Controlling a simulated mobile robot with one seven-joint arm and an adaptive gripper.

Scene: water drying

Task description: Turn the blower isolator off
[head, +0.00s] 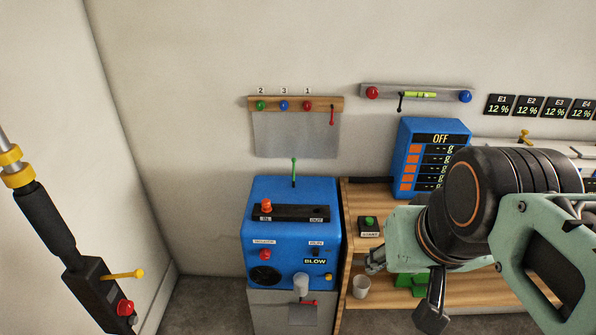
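A blue machine (260,222) with a screen reading BLOW stands left of the shelf unit. Its front has a red knob (265,254) under a small white label, which I cannot read surely, and a dark knob (316,251) under another label. I cannot tell surely which control is the isolator. An orange-red knob (266,205) sits at the left end of a black slot on top. My gripper (404,287) is right of the machine, in front of the shelf, apart from the controls. Its fingers look spread and empty; the arm hides part of it.
A wooden shelf unit (353,195) holds a start button (369,224), a white cup (361,287) and a blue display (403,145) reading OFF. A pole with a black control box (93,290) is at left front. Grey floor (205,295) is clear left of the machine.

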